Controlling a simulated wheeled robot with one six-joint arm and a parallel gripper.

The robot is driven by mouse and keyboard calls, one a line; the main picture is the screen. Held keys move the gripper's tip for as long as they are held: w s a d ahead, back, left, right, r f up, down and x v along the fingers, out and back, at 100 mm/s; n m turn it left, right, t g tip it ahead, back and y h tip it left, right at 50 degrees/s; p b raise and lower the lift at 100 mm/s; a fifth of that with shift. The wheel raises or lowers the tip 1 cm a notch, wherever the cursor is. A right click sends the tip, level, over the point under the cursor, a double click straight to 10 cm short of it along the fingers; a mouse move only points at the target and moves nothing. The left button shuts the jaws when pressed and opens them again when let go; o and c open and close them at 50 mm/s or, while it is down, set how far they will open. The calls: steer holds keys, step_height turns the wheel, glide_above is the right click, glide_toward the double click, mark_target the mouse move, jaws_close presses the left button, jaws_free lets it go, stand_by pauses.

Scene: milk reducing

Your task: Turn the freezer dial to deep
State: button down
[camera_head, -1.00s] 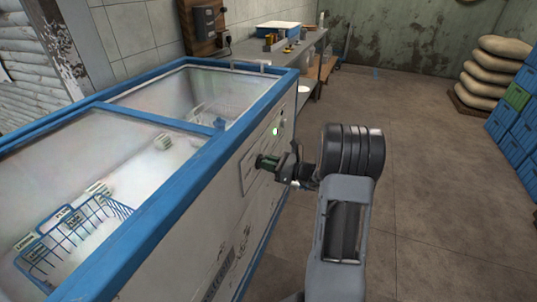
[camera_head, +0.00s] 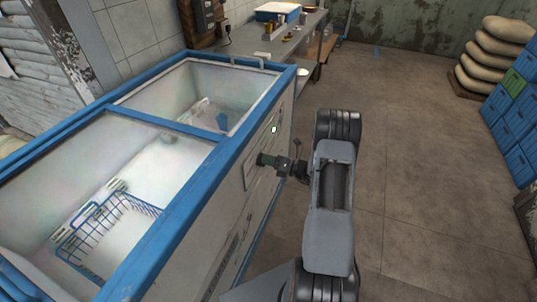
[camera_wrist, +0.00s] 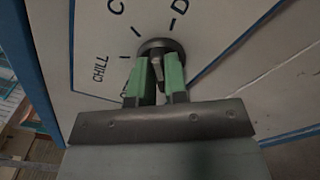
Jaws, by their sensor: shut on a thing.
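The freezer (camera_head: 178,205) is a white chest with blue edging, and its front panel faces my arm. In the wrist view the dial (camera_wrist: 153,45) is a dark round knob with a grey raised grip. Printed marks surround it: "CHILL" at its left, and a "C" and a "D" above, both cut off by the frame edge. My gripper (camera_wrist: 158,75) has its green fingers closed on the dial's grip, one on each side. In the head view my gripper (camera_head: 267,160) is at the freezer's front, and the dial is hidden there. The fingers partly cover the lower marks.
A wire basket (camera_head: 108,232) is inside the freezer. A counter (camera_head: 285,45) stands behind. Stacked sacks (camera_head: 487,62) and blue crates (camera_head: 512,115) are at the right. The floor (camera_head: 430,190) between is clear.

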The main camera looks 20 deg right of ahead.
steer(key=m+p, duration=0.3)
steer(key=m, duration=0.1)
steer(key=shift+d+m, duration=0.1)
steer(key=shift+m, duration=0.2)
steer(key=shift+w+f, duration=0.1)
stand_by(0.5)
steer(key=c, duration=1.1)
jaws_free()
steer(key=shift+c, duration=0.2)
steer(key=v, duration=1.3)
steer(key=shift+s+d+b, duration=0.25)
steer(key=shift+s+b, duration=0.1)
